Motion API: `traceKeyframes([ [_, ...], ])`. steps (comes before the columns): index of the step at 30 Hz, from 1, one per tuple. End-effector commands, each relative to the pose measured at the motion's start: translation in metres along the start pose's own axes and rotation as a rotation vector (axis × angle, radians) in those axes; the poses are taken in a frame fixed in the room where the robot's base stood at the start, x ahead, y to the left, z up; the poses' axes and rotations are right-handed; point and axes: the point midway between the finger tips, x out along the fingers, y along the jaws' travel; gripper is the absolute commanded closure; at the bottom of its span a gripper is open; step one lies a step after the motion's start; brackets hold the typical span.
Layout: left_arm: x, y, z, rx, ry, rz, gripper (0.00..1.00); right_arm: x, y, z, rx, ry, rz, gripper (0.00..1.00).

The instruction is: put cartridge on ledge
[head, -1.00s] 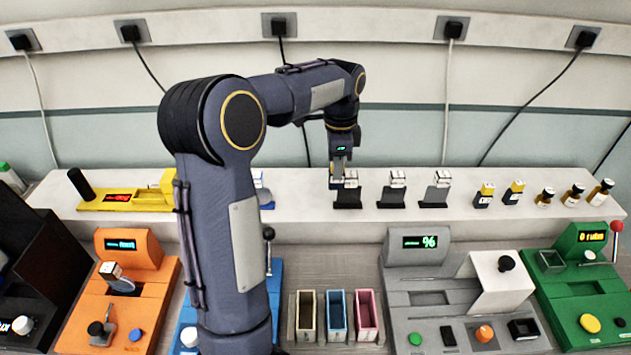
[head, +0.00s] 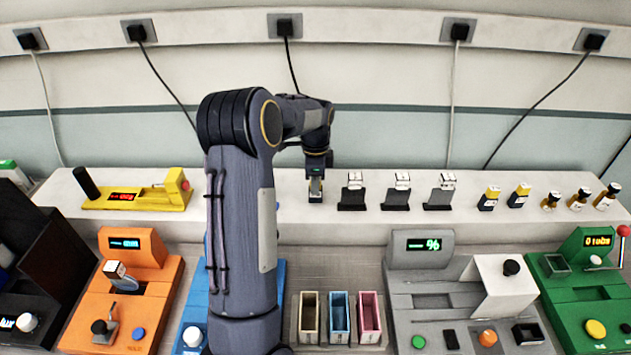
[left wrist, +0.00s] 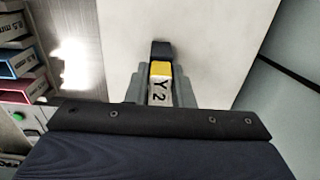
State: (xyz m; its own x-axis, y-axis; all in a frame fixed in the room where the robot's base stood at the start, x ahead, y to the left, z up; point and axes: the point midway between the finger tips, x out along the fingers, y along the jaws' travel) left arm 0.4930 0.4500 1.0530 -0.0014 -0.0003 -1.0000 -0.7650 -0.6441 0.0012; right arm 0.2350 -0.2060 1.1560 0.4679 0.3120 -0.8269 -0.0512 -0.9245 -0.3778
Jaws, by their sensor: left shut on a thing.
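My left gripper (head: 316,188) is over the white ledge (head: 290,218), left of the dark stands. It is shut on a cartridge (left wrist: 160,90), which shows in the left wrist view with a white face marked "Y 2", a yellow band and a dark end. The fingers (left wrist: 160,92) press on its two sides. In the head view the cartridge is small and mostly hidden between the fingers, close to the ledge top. I cannot tell whether it touches the ledge. The right gripper is not in view.
Dark stands with white tops (head: 353,192) stand just right of the gripper. A yellow device (head: 150,198) lies at the left. Machines and three coloured bins (head: 339,318) stand in front.

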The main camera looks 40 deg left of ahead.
Motion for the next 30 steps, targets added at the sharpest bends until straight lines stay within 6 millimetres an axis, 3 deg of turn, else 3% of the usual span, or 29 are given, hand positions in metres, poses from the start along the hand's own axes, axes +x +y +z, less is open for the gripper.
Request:
traceKeyframes([
  [8, 0.004, 0.0, 0.0, 0.0, 0.001, -0.001, 1.0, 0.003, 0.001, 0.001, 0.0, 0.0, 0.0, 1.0],
  [9, 0.003, 0.0, 0.0, 0.0, 0.001, -0.001, 0.75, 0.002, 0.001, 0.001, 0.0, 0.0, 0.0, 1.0],
  [13, 0.002, 0.0, 0.0, 0.0, 0.001, 0.0, 0.58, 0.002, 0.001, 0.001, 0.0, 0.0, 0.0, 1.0],
  [23, -0.002, 0.0, -0.001, 0.0, 0.001, -0.001, 0.57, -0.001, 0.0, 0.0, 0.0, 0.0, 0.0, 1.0],
  [26, -0.01, -0.001, -0.001, 0.0, 0.002, -0.005, 0.57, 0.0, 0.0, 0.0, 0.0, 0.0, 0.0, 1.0],
  [30, -0.037, -0.001, -0.001, 0.0, 0.004, -0.007, 0.57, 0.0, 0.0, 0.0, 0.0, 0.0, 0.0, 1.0],
])
